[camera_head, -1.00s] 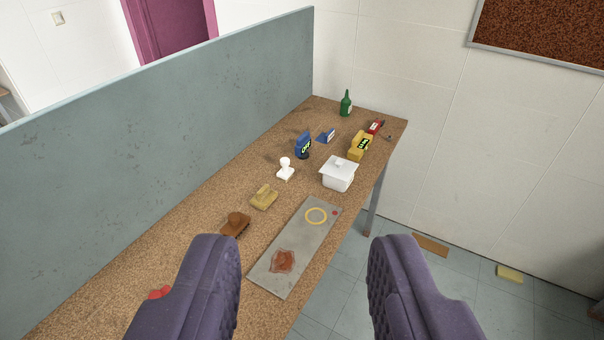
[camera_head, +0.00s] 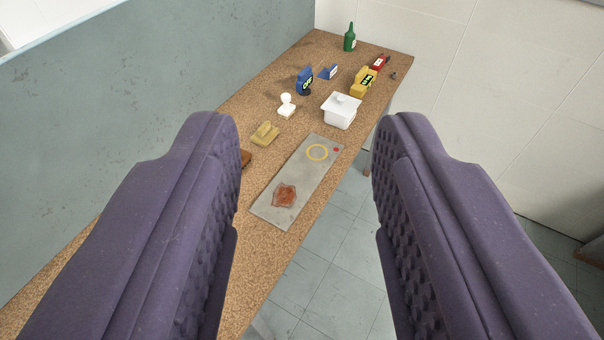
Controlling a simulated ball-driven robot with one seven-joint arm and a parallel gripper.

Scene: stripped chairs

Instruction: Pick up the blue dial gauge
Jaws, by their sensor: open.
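A blue device with a dark face and light markings (camera_head: 305,81), which looks like the blue dial gauge, stands upright toward the far end of the cork-topped table. A smaller blue wedge with a white label (camera_head: 328,72) sits just behind it to the right. My gripper (camera_head: 307,128) is open and empty, its two purple padded fingers wide apart in the foreground. The gauge appears between the fingertips in the picture, well beyond them and untouched.
A grey-blue partition (camera_head: 120,90) borders the left side.

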